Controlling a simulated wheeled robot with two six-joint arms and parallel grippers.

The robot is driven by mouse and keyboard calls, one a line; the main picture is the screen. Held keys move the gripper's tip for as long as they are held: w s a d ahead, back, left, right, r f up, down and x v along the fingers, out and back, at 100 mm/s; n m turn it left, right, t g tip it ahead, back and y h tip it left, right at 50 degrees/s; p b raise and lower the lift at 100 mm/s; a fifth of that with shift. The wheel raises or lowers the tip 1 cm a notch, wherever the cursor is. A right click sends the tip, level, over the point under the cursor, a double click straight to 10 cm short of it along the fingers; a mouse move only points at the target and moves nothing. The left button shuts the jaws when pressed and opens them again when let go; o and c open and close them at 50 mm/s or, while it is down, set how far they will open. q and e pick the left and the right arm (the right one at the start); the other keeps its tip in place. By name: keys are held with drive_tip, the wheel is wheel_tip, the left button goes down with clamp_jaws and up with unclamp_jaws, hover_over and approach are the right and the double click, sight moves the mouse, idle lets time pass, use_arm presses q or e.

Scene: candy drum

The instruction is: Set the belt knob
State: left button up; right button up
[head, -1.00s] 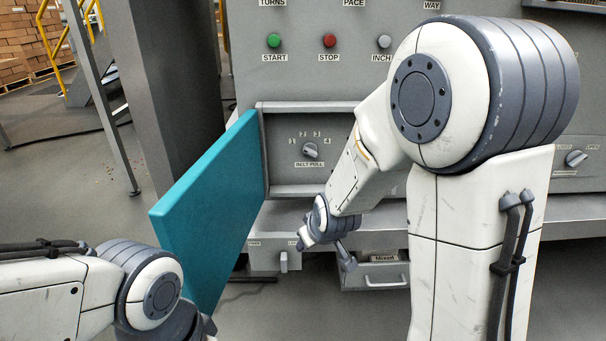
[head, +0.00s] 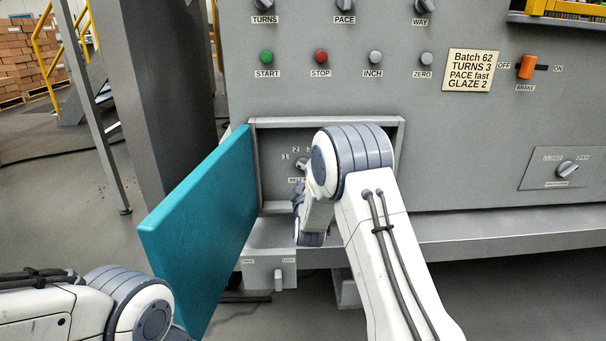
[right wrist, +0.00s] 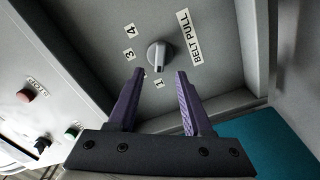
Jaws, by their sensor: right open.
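The belt knob (right wrist: 158,55) is a small grey knob on the recessed panel, with number labels around it and a BELT PULL label (right wrist: 190,38). In the right wrist view it sits just beyond my right gripper (right wrist: 160,73), whose two purple fingers are open and point at it, with nothing between them. Labels 1, 3 and 4 show; the 2 is mostly hidden by a finger. In the head view the knob (head: 301,164) is partly hidden by my right arm, and the right gripper (head: 298,192) is mostly hidden. My left gripper is out of sight at the bottom edge.
The teal door (head: 200,225) of the recess stands open to the left. The raised recess frame (head: 325,122) surrounds the knob. Above are the START button (head: 266,57) and STOP button (head: 321,57). A batch plate (head: 470,70) and an orange brake switch (head: 527,67) are at right.

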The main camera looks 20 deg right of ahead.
sight(303, 168)
drive_tip(key=b+x, duration=0.1)
drive_tip(key=x, duration=0.5)
clamp_jaws()
